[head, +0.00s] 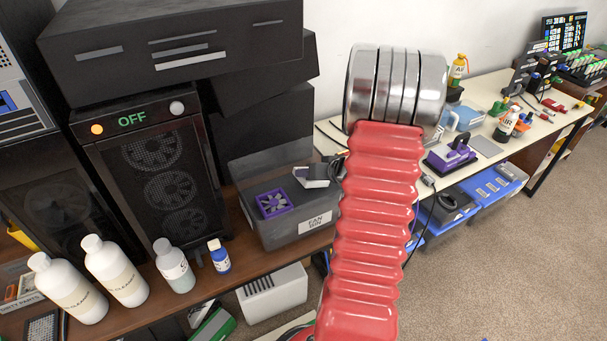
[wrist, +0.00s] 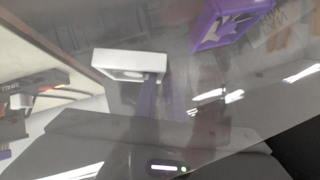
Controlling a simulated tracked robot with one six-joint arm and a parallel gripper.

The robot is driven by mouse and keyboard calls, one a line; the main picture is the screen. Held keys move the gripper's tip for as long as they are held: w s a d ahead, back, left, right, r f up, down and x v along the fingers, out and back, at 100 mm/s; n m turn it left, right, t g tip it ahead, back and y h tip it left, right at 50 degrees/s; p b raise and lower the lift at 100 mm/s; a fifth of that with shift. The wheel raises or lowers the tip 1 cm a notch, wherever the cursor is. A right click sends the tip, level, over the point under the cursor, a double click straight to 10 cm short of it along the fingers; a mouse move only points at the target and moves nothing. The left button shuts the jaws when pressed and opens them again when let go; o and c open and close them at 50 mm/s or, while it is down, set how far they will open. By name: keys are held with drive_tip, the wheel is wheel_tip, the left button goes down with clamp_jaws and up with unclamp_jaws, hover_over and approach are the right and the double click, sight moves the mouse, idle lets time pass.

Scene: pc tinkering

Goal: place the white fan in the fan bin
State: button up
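The white fan (head: 316,183) shows in the head view at the right side of the fan bin, beside the purple fan (head: 273,204). The fan bin (head: 290,235) is a grey see-through box with a FAN BIN label. In the wrist view the white fan (wrist: 118,60) is tilted near the middle, with the purple fan (wrist: 228,22) above right. My gripper (head: 334,170) is a dark shape close to the white fan, mostly hidden behind my red arm.
A black PC case (head: 160,180) marked OFF stands left of the bin. White bottles (head: 115,270) and a small blue bottle (head: 219,257) stand along the shelf front. A pale workbench (head: 490,130) with tools and a purple device (head: 450,155) lies to the right.

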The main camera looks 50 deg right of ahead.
drive_tip(key=o, duration=0.4)
drive_tip(key=shift+c, duration=0.2)
drive_tip(key=shift+r, duration=0.1)
drive_tip(key=v, duration=1.2)
idle(0.4)
